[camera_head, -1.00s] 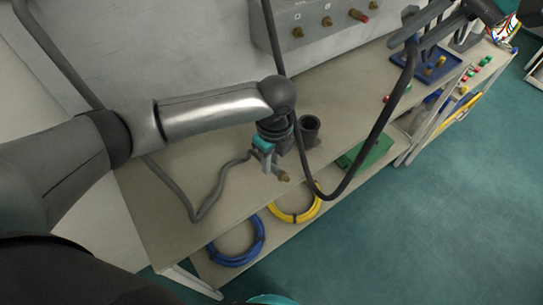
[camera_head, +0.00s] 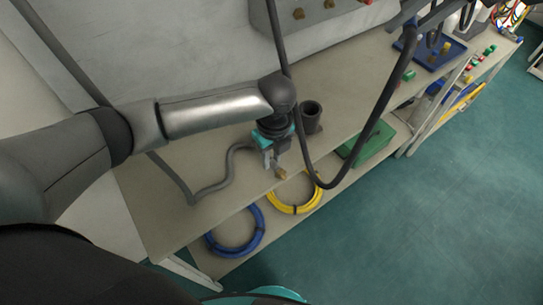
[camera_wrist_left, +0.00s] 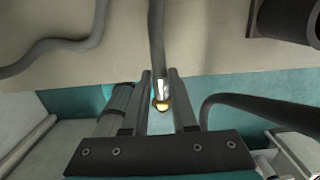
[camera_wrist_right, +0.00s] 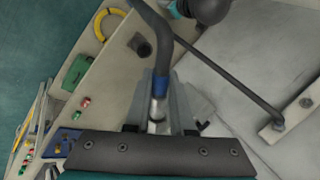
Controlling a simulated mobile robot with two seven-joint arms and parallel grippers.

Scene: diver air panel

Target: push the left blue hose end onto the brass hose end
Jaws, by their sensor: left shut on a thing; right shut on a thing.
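My left gripper (camera_head: 272,160) is shut on a grey hose just behind its brass hose end (camera_head: 281,174), out over the front edge of the bench. In the left wrist view the brass tip (camera_wrist_left: 161,104) shows between the fingers. My right gripper (camera_wrist_right: 160,92) is shut on a hose end with a blue band (camera_wrist_right: 161,84) and a bright metal sleeve. In the head view the right gripper is at the top edge and hard to make out. Its dark hose (camera_head: 385,110) hangs in a loop to the right of the left gripper. The two hose ends are apart.
A dark cup (camera_head: 311,112) stands on the bench (camera_head: 215,165) behind the left gripper. A wall panel with brass fittings (camera_head: 299,14) is at the top. A blue tray (camera_head: 455,52) is at the right. A blue coil (camera_head: 258,240), yellow coil (camera_head: 297,210) and green box (camera_head: 372,148) sit on the lower shelf.

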